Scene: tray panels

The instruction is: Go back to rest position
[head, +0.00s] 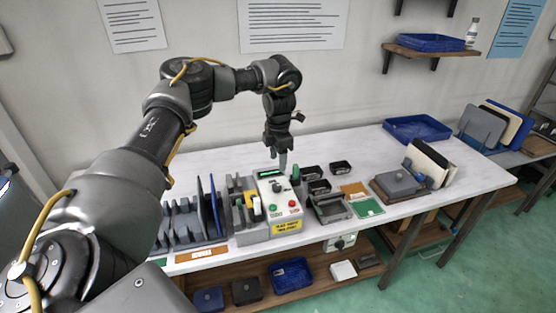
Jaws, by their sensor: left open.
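My left arm comes in from the left and arches over the white table (350,155). My left gripper (283,165) points down just above the back of the white control box (268,188). The box has a green display, a knob, and green and red buttons, with a yellow label on its front. I see nothing held in the left gripper. I cannot tell whether its tips touch the box. My right gripper is not in view.
A rack with upright panels (214,208) stands left of the box. Small black bins (313,173), an open grey tray (331,207) and a green card (368,207) lie right. A blue tray (417,128) sits at the back right. The table's back middle is clear.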

